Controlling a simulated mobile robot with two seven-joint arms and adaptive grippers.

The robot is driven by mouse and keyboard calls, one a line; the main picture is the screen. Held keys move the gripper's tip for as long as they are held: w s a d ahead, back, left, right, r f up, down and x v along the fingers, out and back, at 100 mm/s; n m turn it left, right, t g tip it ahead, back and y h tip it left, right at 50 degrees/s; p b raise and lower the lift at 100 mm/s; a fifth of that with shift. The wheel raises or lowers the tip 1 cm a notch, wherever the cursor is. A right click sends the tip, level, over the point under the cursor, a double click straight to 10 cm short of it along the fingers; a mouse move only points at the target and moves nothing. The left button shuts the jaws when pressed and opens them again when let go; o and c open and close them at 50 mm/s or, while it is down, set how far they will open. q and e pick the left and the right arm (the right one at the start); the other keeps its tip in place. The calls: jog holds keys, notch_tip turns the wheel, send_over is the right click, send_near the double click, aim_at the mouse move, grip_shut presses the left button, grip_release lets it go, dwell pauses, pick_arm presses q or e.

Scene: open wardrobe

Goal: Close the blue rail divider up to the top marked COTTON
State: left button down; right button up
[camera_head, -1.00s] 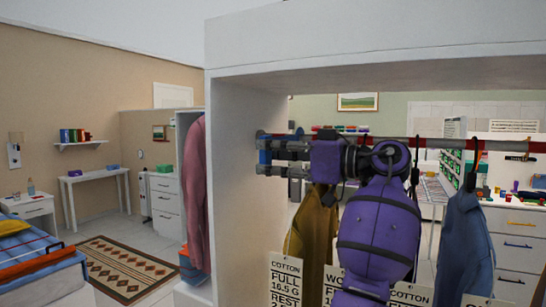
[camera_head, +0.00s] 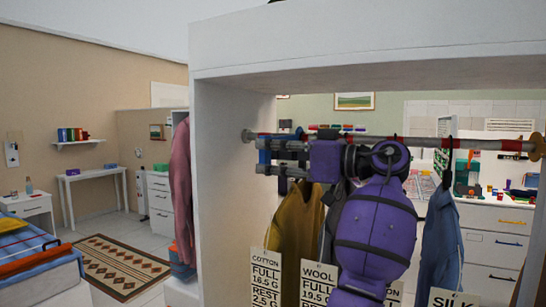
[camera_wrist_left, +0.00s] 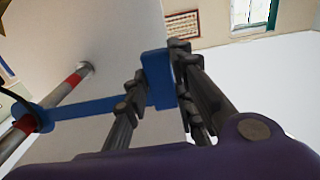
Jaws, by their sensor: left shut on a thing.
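The blue rail divider (camera_head: 265,152) hangs near the left end of the wardrobe rail (camera_head: 425,143). My left gripper (camera_head: 267,157) is shut on it, its fingers partly hiding it. In the left wrist view the divider's blue tab (camera_wrist_left: 158,79) is between the fingers, and its strip runs to the rail (camera_wrist_left: 60,92). A mustard top (camera_head: 297,225) with a COTTON tag (camera_head: 265,280) hangs to the right of the divider, apart from it. A dark grey garment (camera_head: 337,212) with a WOOL tag (camera_head: 318,285) is farther right, partly behind my arm.
A blue garment (camera_head: 439,245) with a SILK tag (camera_head: 450,298) hangs right of my arm. Another tag is partly hidden behind the arm. The wardrobe's left wall (camera_head: 225,190) is close to the gripper. Red bands mark the rail.

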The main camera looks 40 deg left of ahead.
pick_arm(q)
jog(key=c, duration=1.5)
grip_release()
pick_arm(e)
jog(key=shift+s, duration=0.3)
pick_arm(q)
jog(key=shift+w+d, duration=0.1)
jog(key=shift+d, duration=0.15)
jog(key=v, duration=1.1)
jog(key=shift+w+d, duration=0.1)
jog(key=shift+d, duration=0.15)
pick_arm(e)
jog(key=shift+w, duration=0.2)
